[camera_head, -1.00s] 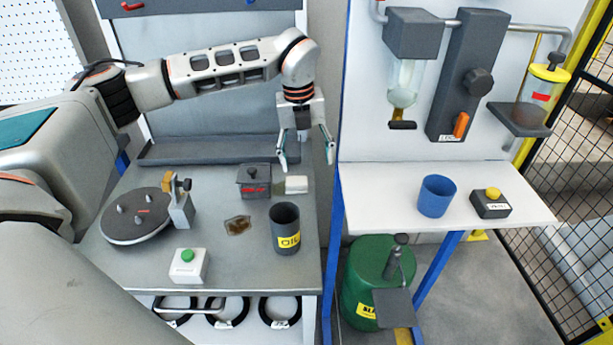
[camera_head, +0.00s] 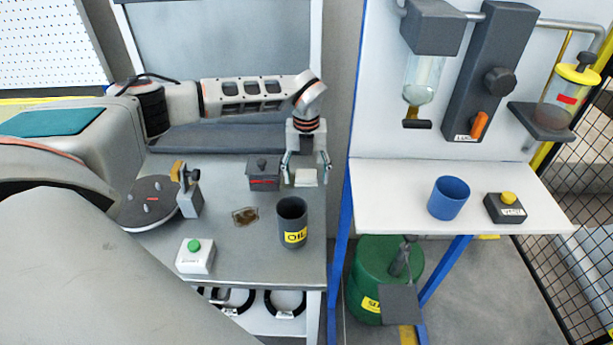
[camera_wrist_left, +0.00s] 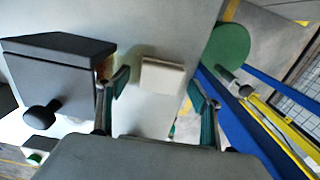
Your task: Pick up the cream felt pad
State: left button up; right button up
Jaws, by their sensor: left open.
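The cream felt pad (camera_head: 306,177) is a small pale block on the grey bench top, right of a dark lidded box. It also shows in the left wrist view (camera_wrist_left: 162,77). My left gripper (camera_head: 306,172) is open and empty of any hold. Its fingers point down on either side of the pad in the head view. In the left wrist view the pad lies between and just beyond the fingertips (camera_wrist_left: 161,88), apart from both. My right gripper is not in view.
The dark lidded box (camera_head: 263,173) stands close left of the gripper, and the OIL cup (camera_head: 292,222) stands in front. A brown-stained patch (camera_head: 245,216), a turntable (camera_head: 148,203) and a green-button box (camera_head: 195,257) are on the bench. A white shelf (camera_head: 400,205) with a blue cup (camera_head: 449,197) is to the right.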

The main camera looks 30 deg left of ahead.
aim_at(306, 175)
pick_arm(q)
jog(key=c, duration=1.2)
jog(key=shift+o, duration=0.2)
jog(key=shift+r, duration=0.1)
notch_tip(306, 175, up, 20)
jog(key=b, duration=0.1)
jog(key=shift+o, duration=1)
jog(key=shift+c, duration=0.6)
